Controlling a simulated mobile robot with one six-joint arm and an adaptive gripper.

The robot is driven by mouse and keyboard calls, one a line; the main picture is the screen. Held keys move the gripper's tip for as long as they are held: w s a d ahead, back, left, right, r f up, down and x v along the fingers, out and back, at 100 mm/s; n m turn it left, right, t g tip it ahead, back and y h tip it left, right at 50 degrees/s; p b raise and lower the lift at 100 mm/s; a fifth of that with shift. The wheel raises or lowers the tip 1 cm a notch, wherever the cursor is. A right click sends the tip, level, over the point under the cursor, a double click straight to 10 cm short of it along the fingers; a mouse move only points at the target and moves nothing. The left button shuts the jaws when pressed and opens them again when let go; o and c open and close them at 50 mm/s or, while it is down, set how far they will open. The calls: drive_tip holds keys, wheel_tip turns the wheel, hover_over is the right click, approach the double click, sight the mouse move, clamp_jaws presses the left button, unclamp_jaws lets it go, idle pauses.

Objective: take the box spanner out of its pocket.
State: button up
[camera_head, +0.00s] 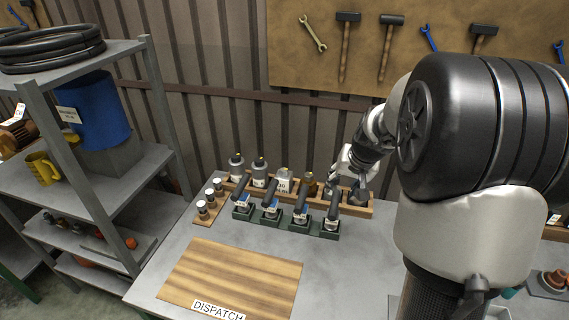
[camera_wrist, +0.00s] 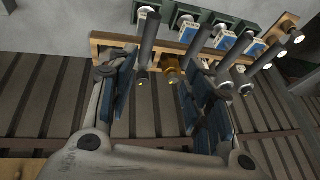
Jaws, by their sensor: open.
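My gripper (camera_head: 345,185) is open over the right part of a long wooden rack (camera_head: 370,208) in the head view. In the wrist view its two dark-padded fingers stand well apart, with the open gap (camera_wrist: 162,68) between them. A dark cylinder (camera_wrist: 148,40) and an amber-brown piece (camera_wrist: 171,74) show in line with this gap. I cannot tell whether either is touched. I cannot make out the box spanner for sure; my gripper and arm hide part of the rack in the head view.
A small wooden block (camera_head: 205,216) with jars stands left. A wooden board (camera_head: 235,275) lies in front. Grey shelving (camera_head: 165,115) stands left; a tool board (camera_head: 290,55) hangs behind.

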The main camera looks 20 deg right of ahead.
drive_tip(key=d+f, duration=0.1)
drive_tip(key=d, duration=0.1)
drive_tip(key=b, duration=0.3)
approach(335, 203)
drive_tip(key=x, duration=0.5)
drive_tip(key=shift+a+f, duration=0.1)
drive_tip(key=shift+f, duration=0.1)
drive_tip(key=shift+b+x, duration=0.55)
drive_tip(key=shift+x, duration=2.5)
drive_tip(key=shift+r, duration=0.1)
clamp_jaws()
